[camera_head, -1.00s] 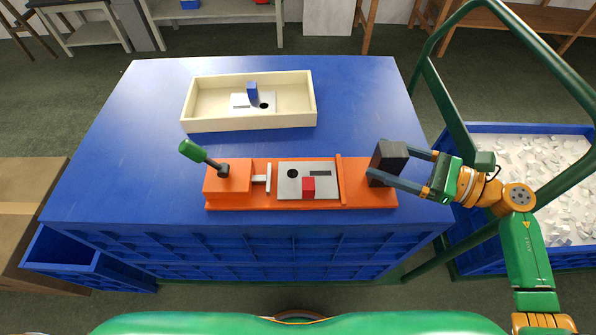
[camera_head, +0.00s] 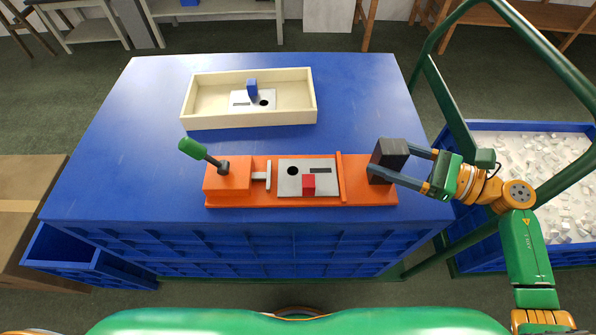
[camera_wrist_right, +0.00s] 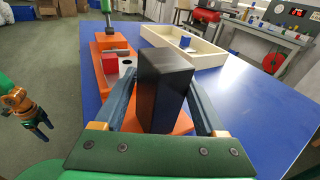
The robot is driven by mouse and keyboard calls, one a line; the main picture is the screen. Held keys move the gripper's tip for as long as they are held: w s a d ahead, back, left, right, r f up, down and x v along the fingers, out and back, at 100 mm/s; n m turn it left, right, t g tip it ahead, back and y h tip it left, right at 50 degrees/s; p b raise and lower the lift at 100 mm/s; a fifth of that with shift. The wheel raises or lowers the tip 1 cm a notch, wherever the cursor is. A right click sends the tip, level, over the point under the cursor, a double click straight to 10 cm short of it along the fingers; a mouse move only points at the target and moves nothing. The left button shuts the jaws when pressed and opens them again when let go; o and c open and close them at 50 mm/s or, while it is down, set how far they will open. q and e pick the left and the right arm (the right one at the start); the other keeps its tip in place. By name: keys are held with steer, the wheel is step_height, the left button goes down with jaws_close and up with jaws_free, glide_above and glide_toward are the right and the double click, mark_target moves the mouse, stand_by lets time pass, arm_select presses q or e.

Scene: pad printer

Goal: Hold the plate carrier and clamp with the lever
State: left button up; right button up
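The orange fixture (camera_head: 222,182) lies along the near side of the blue table. A grey plate with a dark hole and slot (camera_head: 290,184) and a red block (camera_head: 308,184) sits in its middle. The lever with a green handle (camera_head: 193,149) leans up and left at its left end, its plunger (camera_head: 268,176) beside the plate. A black block (camera_head: 388,158) stands on the right end. My right gripper (camera_head: 390,162) has its fingers against both sides of this block; the wrist view shows the same (camera_wrist_right: 165,90). My left gripper (camera_wrist_right: 40,128) hangs empty, fingers apart, away from the fixture.
A cream tray (camera_head: 200,122) behind the fixture holds another grey plate with a blue block (camera_head: 252,88). A blue bin of white scraps (camera_head: 535,155) and a green frame stand right of the table. The table's left part is clear.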

jaws_close()
steer(key=shift+s+f+b, duration=0.2)
steer(key=shift+f+b, duration=0.15)
steer(key=shift+b, duration=0.15)
stand_by(1.3)
